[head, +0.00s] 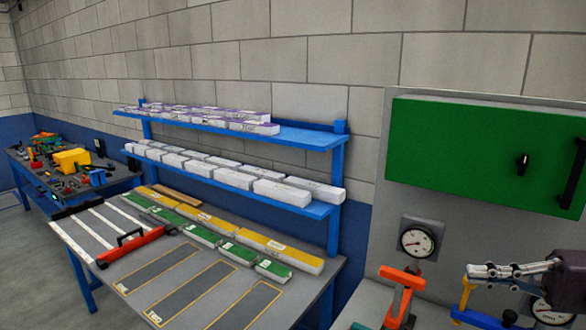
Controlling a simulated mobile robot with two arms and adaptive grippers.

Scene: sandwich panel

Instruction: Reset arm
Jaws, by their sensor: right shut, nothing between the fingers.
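My right gripper (476,271) comes in from the lower right edge. Its silver fingers are together and point left, with nothing held between them. My left gripper is not in view.
An orange lever (401,292) and a gauge (417,239) are left of the gripper. Another gauge (553,312) is partly hidden behind it. A grey workbench (225,262) with blue shelves (306,139) stands at left.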

